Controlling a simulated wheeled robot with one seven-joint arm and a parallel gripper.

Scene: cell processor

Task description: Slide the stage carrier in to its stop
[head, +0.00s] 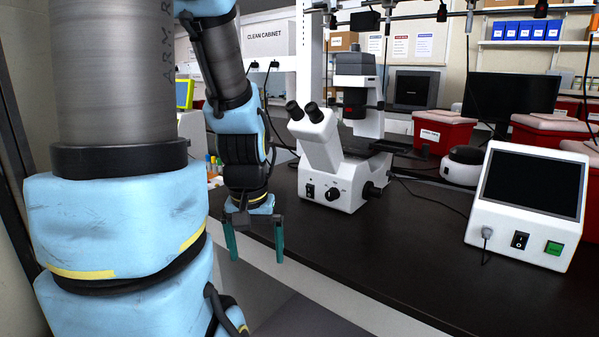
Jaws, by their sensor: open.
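A white inverted microscope (332,160) with black eyepieces stands on the black bench, right of my gripper. Its dark stage (362,168) shows only in part behind the white body. I cannot make out a separate stage carrier there or tell how far in it sits. My gripper (256,256) points down at the bench's front edge, left of the microscope. Its two teal fingers are apart with nothing between them, and it touches nothing that I can see.
A white device with a dark screen and green button (554,248) stands at the right of the black bench (400,245). Red bins (443,132), a round white device (463,166) and a dark monitor (510,98) stand behind. The bench front between microscope and screen device is clear, apart from cables.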

